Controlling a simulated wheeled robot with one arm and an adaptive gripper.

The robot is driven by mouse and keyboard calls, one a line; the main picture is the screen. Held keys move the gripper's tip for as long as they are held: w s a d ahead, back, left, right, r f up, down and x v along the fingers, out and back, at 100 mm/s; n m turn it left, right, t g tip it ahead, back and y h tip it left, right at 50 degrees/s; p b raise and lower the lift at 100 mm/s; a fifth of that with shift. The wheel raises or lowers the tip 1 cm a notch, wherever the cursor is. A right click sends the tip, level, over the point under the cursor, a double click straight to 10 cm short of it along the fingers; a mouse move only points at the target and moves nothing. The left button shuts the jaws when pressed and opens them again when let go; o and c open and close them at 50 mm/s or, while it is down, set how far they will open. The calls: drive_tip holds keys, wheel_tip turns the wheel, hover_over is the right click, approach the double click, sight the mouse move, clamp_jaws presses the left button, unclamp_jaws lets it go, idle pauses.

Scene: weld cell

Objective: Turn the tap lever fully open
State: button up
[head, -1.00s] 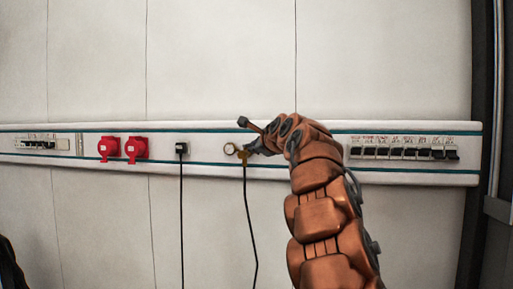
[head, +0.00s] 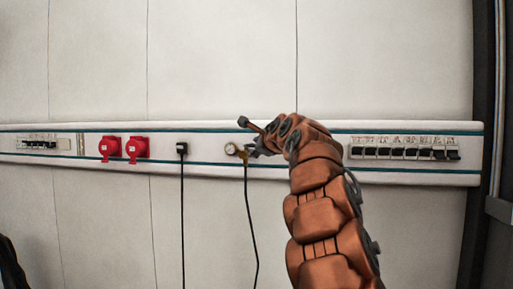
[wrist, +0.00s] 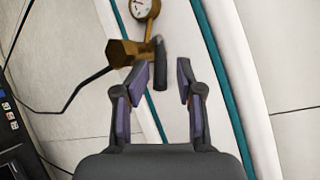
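The tap is a brass fitting (wrist: 125,53) on the white wall rail, with a round gauge (wrist: 145,8) above it in the wrist view. Its dark lever (wrist: 160,67) hangs beside the brass body, near my left fingertip and partly in the gap between the fingers. My gripper (wrist: 163,76) is open, with a clear gap between its fingertips. I cannot tell whether a finger touches the lever. In the head view the gauge (head: 231,149) shows left of my gripper (head: 255,150), which partly hides the tap.
Two red sockets (head: 122,148) and a black plug (head: 181,148) with a hanging cable sit left of the tap. A row of breakers (head: 405,150) is to the right. A dark cable hangs from the tap. The wall above the rail is clear.

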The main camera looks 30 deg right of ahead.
drive_tip(key=shift+s, duration=0.15)
drive_tip(key=v, duration=0.7)
drive_tip(key=shift+s, duration=0.35)
drive_tip(key=shift+a+r, duration=0.1)
idle(0.4)
